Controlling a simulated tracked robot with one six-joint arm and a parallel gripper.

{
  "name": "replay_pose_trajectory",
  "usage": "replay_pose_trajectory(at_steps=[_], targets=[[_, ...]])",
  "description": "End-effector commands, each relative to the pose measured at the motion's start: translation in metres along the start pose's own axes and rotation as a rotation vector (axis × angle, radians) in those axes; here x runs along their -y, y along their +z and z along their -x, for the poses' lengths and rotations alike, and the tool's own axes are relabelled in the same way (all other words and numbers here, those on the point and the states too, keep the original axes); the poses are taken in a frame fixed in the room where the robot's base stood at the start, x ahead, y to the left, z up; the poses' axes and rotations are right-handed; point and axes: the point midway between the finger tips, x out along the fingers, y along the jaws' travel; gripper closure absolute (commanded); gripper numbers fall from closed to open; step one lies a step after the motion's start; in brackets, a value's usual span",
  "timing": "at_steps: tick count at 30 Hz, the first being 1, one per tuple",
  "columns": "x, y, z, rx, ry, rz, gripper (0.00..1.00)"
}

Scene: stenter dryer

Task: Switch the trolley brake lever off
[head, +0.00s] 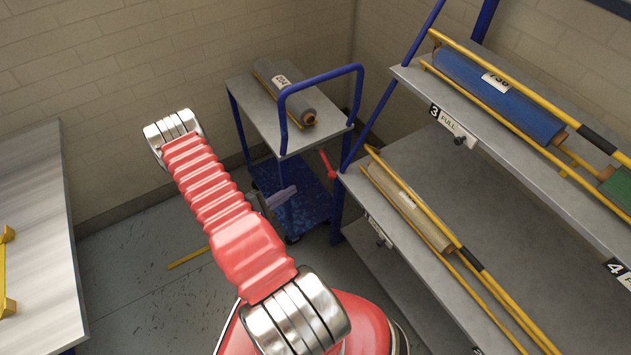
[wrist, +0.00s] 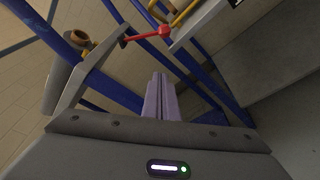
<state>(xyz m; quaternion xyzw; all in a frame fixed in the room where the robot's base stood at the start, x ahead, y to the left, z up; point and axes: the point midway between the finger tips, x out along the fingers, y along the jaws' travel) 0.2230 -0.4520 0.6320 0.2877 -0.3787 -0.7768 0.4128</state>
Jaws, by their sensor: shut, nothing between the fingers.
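The blue-framed trolley (head: 257,105) stands by the wall corner, with a grey top and a blue lower deck. Its red brake lever (head: 326,162) shows below the top, on the right side near the shelf rack. In the wrist view the red lever (wrist: 148,35) lies across the upper middle, with a round red knob at its right end. My gripper (head: 293,189) is low in front of the trolley, left of the lever and apart from it. In the wrist view its lilac fingers (wrist: 158,78) are together and empty, pointing up the picture below the lever.
A grey roll (head: 285,92) lies on the trolley top, and a blue push handle (head: 322,78) rises beside it. A shelf rack (head: 400,155) with rolls and yellow rails stands close on the right. A grey table (head: 40,220) is at left; floor between is mostly clear.

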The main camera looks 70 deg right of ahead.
Motion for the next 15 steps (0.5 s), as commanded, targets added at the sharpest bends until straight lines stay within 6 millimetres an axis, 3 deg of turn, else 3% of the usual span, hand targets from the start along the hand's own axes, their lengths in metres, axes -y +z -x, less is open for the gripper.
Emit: replay_pose_trajectory(at_steps=[8, 15], targets=[[0.0, 0.001, -0.013, 0.002, -0.002, 0.0, 1.0], [0.0, 0.001, -0.042, 0.003, -0.002, -0.001, 1.0]])
